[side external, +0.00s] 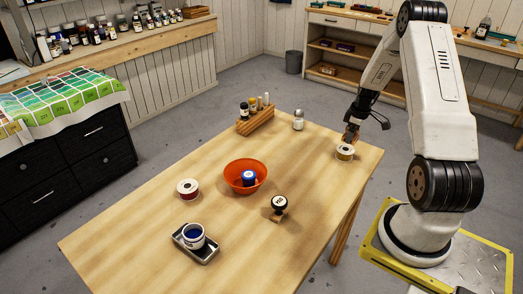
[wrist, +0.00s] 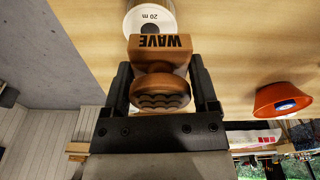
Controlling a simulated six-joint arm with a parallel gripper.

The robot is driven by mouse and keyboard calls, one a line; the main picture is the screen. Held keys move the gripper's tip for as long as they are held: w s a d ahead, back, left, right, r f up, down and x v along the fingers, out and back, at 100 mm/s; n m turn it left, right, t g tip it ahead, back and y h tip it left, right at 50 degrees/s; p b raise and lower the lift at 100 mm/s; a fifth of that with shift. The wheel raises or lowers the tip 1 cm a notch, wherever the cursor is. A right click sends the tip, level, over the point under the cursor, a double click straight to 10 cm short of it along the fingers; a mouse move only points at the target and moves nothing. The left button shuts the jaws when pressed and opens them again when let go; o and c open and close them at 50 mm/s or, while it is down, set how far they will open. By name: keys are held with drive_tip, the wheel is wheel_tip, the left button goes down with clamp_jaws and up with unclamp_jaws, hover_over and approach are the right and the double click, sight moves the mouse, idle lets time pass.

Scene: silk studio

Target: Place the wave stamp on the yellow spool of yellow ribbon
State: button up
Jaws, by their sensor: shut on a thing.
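The wave stamp (wrist: 160,52) is wooden, with a block marked "WAVE" and a round, dark-grooved knob. My gripper (wrist: 163,95) is shut on it, with one finger on each side. In the side external view my gripper (side external: 352,126) points down at the table's far right corner, with the stamp (side external: 351,135) below it. The yellow ribbon spool (side external: 345,152) stands on the table right under the stamp. Its white top, marked "20 m", shows past the block in the wrist view (wrist: 152,19). I cannot tell whether stamp and spool touch.
An orange bowl (side external: 234,181) holds a blue-and-white item. A wooden rack (side external: 256,125) and a small jar (side external: 298,122) stand at the far edge.

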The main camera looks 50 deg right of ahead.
sight(346, 149)
drive_tip(key=shift+w+d+f, duration=0.4)
drive_tip(key=shift+d+f, duration=0.05)
drive_tip(key=shift+f, duration=0.2)
drive_tip(key=shift+f, duration=0.15)
drive_tip(key=shift+w+d+f, duration=0.1)
drive_tip(key=shift+w+f, duration=0.05)
drive_tip(key=shift+f, duration=0.05)
drive_tip(key=shift+d+f, duration=0.1)
drive_tip(key=shift+f, duration=1.4)
drive_tip(key=shift+f, duration=0.15)
drive_tip(key=o, duration=1.3)
drive_tip(key=shift+c, duration=0.2)
drive_tip(key=r, duration=0.4)
drive_tip(key=s+r, duration=0.1)
drive_tip(key=r, duration=0.7)
drive_tip(key=shift+s+r, duration=0.15)
drive_tip(key=shift+s, duration=0.05)
